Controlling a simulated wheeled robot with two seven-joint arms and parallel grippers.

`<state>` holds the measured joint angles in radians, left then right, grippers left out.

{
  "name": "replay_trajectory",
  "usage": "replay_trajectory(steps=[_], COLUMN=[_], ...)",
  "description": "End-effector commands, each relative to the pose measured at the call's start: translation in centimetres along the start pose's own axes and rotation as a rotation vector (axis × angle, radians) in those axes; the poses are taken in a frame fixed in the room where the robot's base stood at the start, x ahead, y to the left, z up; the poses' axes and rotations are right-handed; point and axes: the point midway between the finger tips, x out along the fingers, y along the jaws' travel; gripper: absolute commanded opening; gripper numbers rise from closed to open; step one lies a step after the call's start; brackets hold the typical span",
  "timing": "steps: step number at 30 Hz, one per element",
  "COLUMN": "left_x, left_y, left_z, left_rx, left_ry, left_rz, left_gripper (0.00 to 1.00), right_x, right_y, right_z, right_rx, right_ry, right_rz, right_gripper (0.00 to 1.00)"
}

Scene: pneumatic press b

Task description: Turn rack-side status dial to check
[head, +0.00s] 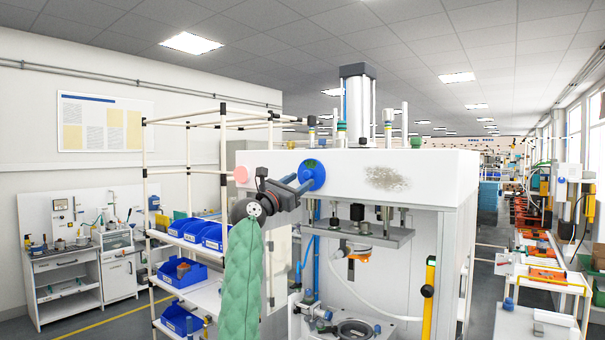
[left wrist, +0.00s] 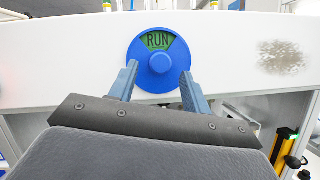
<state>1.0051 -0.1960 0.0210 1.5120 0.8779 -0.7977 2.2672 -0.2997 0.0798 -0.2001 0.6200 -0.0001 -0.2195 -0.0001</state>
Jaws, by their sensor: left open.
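The status dial (head: 313,175) is a round blue knob on the white upper front panel of the press. In the left wrist view the dial (left wrist: 160,64) shows a green window above its hub that reads RUN. My left gripper (head: 300,187) is at the dial, with its blue fingers pointing toward the panel. In the left wrist view the left gripper (left wrist: 157,84) is open, one finger on each side of the dial's lower part. I cannot tell whether the fingers touch it. My right gripper is not in view.
The press (head: 455,180) has a worn grey patch right of the dial and tooling below. A pink disc (head: 241,174) is on its panel to the left. A rack with blue bins (head: 183,274) stands left. A yellow-black post (head: 429,290) rises at the lower right.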

Motion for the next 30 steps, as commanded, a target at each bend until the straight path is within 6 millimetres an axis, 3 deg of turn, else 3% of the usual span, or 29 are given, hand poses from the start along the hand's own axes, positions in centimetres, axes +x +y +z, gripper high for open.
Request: replay_trajectory(steps=[6, 17, 24, 30], left_x=[1.9, 2.2, 2.2, 2.1], left_y=[0.0, 0.0, 0.0, 0.0], left_z=[0.1, -0.1, -0.1, -0.1], left_rx=[0.001, 0.001, 0.002, 0.011], left_ry=[0.0, 0.0, 0.0, 0.0], left_rz=[0.0, 0.0, 0.0, -0.004], left_gripper=[0.48, 0.48, 0.03, 0.04], right_x=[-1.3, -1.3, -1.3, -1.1], right_y=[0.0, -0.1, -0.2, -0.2], right_z=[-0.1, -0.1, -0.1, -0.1], right_rx=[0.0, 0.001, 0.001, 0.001], right_ry=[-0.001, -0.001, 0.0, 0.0], right_rz=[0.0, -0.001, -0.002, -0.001], right_gripper=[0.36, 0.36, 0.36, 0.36])
